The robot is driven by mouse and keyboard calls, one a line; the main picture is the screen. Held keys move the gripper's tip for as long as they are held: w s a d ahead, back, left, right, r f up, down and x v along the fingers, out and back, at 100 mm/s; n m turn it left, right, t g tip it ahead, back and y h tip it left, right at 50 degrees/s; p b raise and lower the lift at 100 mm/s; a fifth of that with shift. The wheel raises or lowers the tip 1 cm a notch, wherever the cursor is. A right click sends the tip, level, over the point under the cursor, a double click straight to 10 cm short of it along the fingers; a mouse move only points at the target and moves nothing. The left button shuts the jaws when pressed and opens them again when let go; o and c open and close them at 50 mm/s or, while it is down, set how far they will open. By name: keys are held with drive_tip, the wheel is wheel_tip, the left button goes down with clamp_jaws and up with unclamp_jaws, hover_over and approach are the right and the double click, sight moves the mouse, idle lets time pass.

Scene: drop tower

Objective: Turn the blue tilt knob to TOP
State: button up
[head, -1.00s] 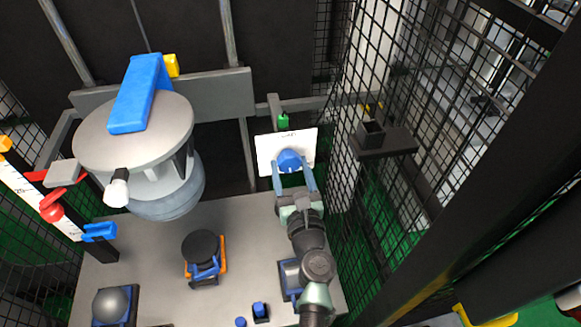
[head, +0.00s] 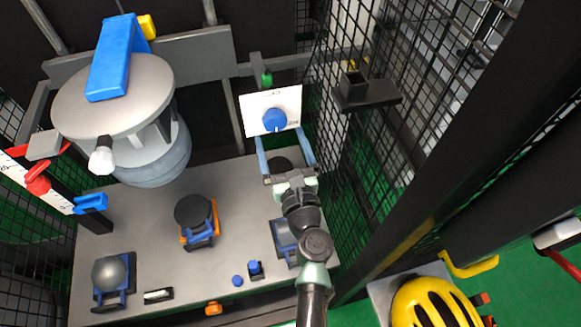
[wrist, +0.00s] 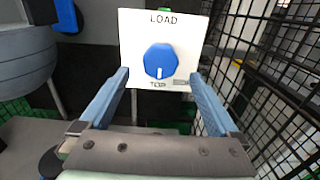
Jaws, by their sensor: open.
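The blue tilt knob (head: 274,120) sits on a white plate (head: 288,99) at the back of the bench.
A large grey drum with a blue bar (head: 115,57) stands at the left. Wire mesh (wrist: 266,70) runs close along the right. A dark bracket (head: 367,92) juts out right of the plate. Small blue and orange fixtures stand on the grey bench (head: 150,238).

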drive_tip(key=s+d, duration=0.1)
drive_tip(key=s, duration=0.7)
drive_tip(key=shift+s+d, duration=0.35)
drive_tip(key=w+a+r+n+t+y+p, duration=0.1)
drive_tip(key=w+a+r+n, duration=0.1)
drive_tip(key=r+n, duration=0.7)
drive_tip(key=w+a+r+n+t+y+p, duration=0.15)
drive_tip(key=r+n, duration=0.35)
drive_tip(key=r, duration=0.8)
drive_tip(key=w+a+r+n+t+y+p, duration=0.1)
drive_tip(key=w+a+r+n+p, duration=0.1)
drive_tip(key=r+n, duration=0.7)
drive_tip(key=s+d+r+n+t+h+p, duration=0.1)
drive_tip(key=s+r+n+t+h, duration=0.1)
drive_tip(key=r, duration=0.8)
drive_tip(key=s+d+r+n+t+h+p, duration=0.1)
drive_tip(key=s+r+n, duration=0.4)
drive_tip(key=r, duration=0.6)
drive_tip(key=s+d+r+n+t+h+p, duration=0.1)
drive_tip(key=s+r+n+t+h, duration=0.2)
drive_tip(key=r, duration=0.7)
drive_tip(key=s+h, duration=0.1)
drive_tip(key=s, duration=0.1)
drive_tip(key=shift+s+r+n, duration=0.35)
drive_tip(key=shift+n, duration=0.05)
drive_tip(key=shift+c, duration=0.4)
